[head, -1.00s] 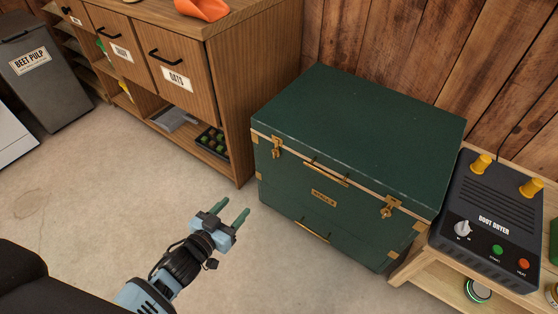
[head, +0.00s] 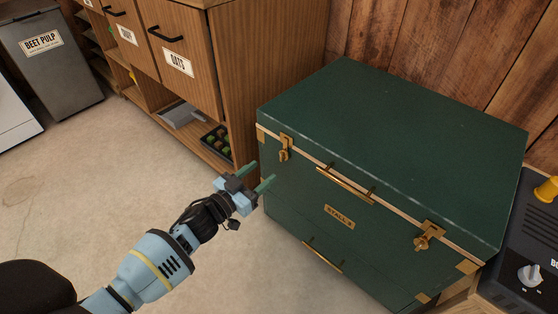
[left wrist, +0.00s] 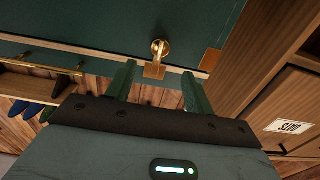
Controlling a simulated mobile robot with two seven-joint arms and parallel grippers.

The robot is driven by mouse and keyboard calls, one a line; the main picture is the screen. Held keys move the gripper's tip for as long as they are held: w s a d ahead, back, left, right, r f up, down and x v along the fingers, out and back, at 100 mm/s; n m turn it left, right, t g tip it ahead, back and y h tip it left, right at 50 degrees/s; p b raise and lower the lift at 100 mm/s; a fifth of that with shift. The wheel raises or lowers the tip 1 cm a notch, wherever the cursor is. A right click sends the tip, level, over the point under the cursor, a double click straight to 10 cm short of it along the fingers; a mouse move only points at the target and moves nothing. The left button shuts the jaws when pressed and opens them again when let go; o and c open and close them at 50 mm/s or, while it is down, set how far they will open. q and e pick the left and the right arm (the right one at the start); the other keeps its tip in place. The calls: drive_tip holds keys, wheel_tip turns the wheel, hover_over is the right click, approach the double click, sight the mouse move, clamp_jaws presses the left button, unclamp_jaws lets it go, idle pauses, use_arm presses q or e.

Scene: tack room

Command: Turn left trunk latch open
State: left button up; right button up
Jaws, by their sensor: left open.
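The dark green trunk (head: 400,140) stands on the floor with its lid shut. Its left latch (head: 285,148) is brass, on the front near the left corner, and hangs down across the lid seam. A second brass latch (head: 428,236) sits near the right corner. My left gripper (head: 262,174) is open and empty, in front of the trunk's left end, a little below and left of the left latch. In the left wrist view the left latch (left wrist: 156,62) shows beyond and between the two green fingers (left wrist: 158,80), apart from them. My right gripper is not in view.
A wooden cabinet (head: 240,75) stands close to the trunk's left side. A boot dryer (head: 525,250) on a low wooden stand is at the right. The plank wall (head: 430,45) is behind. The floor (head: 90,190) in front is clear.

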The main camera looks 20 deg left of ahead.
sight(281, 157)
use_arm(q)
drive_tip(key=b+x, duration=0.2)
drive_tip(key=x, duration=0.5)
drive_tip(key=shift+w+d+b, duration=0.15)
drive_tip(key=shift+w+b, duration=0.15)
drive_tip(key=shift+b, duration=0.1)
drive_tip(key=shift+c, duration=0.2)
drive_tip(key=c, duration=0.9)
